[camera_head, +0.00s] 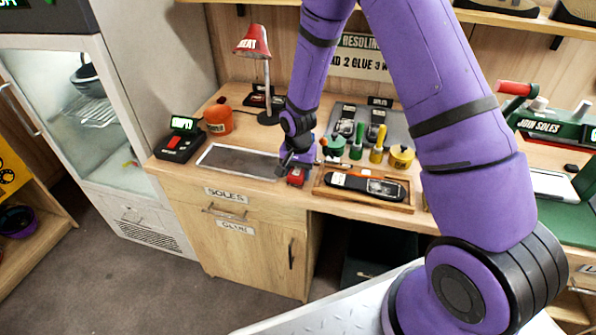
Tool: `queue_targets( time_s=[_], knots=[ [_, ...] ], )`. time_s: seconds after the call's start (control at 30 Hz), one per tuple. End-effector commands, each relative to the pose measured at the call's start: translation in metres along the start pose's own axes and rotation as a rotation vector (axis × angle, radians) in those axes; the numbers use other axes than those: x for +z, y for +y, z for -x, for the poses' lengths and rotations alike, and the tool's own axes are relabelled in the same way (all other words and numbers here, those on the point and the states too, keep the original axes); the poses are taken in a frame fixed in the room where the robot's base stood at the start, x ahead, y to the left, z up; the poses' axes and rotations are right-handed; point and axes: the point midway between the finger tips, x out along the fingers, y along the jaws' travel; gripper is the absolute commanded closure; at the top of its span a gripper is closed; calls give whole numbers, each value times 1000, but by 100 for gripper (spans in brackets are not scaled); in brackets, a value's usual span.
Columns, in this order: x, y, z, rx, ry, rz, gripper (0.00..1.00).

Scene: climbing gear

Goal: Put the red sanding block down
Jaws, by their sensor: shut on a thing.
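The red sanding block (296,178) is small and sits at or just above the wooden bench (300,203), between a grey mat and a wooden tray. My gripper (294,168) reaches down from above and is shut on the block. The gripper hides the block's upper part. I cannot tell from this view whether the block touches the bench.
A dark grey framed mat (238,161) lies left of the gripper. A wooden tray (409,208) with a black sole is at the right. Green and yellow tools (357,142), a red lamp (254,41) and an orange pot (219,117) stand behind.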

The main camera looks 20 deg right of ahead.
Motion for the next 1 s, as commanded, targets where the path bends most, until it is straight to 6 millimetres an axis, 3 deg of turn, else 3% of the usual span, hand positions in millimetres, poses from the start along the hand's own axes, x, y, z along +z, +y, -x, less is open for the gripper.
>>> queue_targets(
  time_s=[0.1,0.13,0.23,0.5,0.67,1.0],
  knots=[
    [0,0,-3,0,-1,0,78],
    [0,0,-3,0,0,0,46],
    [0,0,-3,0,0,0,23],
    [0,0,-2,0,-1,0,22],
    [0,0,8,0,0,0,22],
    [-1,-1,69,-3,3,0,22]
  ],
)
